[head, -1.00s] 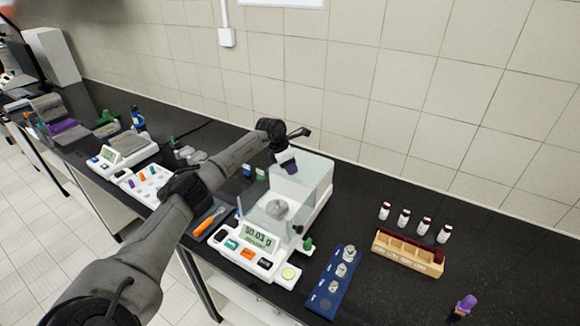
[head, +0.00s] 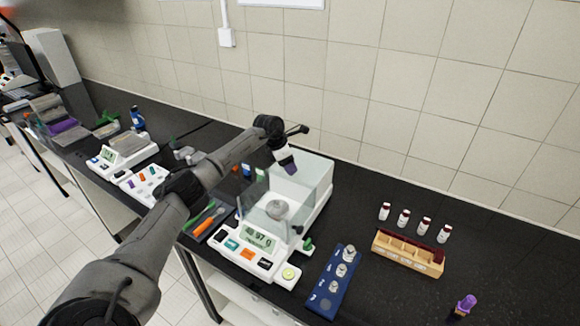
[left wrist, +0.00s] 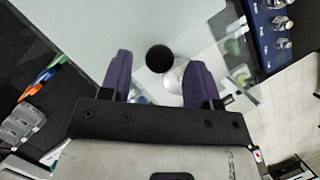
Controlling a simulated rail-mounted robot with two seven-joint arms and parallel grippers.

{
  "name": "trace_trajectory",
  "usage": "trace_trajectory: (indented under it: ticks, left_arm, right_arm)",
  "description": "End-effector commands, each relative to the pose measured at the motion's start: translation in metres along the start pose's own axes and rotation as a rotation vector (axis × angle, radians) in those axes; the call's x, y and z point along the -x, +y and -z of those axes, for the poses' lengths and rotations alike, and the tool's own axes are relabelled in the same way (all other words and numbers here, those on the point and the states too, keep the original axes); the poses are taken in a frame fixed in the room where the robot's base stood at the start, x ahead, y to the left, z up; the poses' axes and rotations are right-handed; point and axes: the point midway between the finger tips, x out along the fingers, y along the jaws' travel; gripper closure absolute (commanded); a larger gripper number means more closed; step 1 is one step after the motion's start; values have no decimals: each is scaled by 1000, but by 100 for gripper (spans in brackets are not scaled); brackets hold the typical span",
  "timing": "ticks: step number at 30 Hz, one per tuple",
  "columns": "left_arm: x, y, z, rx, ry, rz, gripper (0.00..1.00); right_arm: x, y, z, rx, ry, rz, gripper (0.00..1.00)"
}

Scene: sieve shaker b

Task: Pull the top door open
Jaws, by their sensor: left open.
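The white balance (head: 250,255) stands on the black bench with a clear glass draft shield (head: 308,190) around its round metal pan (head: 277,209). The shield's top is the clear top door (left wrist: 150,25). A round black knob (left wrist: 159,58) shows over it in the left wrist view. My left gripper (head: 290,168) points down over the shield's top. In the left wrist view its purple fingers (left wrist: 157,70) are open, one on each side of the knob, with gaps beside it. I cannot tell how far above the knob they are.
A blue weight holder (head: 333,283) and a wooden rack (head: 408,254) stand right of the balance, with several small vials (head: 404,217) behind the rack. A purple-topped item (head: 465,304) stands front right. Orange and green tools (head: 208,221) lie left. A tiled wall is behind.

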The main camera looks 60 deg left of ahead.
Motion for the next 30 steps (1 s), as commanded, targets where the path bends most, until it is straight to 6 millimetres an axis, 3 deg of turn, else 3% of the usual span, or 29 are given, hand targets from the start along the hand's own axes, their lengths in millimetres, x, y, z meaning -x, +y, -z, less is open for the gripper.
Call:
trace_trajectory:
  ticks: [15, 21, 30]
  left_arm:
    - [97, 0, 0, 0, -1, -3, 44]
    - [117, 0, 0, 0, -2, -1, 44]
    - [124, 0, 0, 0, -1, -1, 44]
  right_arm:
    - [-4, -2, 0, -8, 2, 6, 100]
    - [-3, -2, 0, -7, 2, 6, 100]
    - [-3, 0, -1, 0, 1, 0, 100]
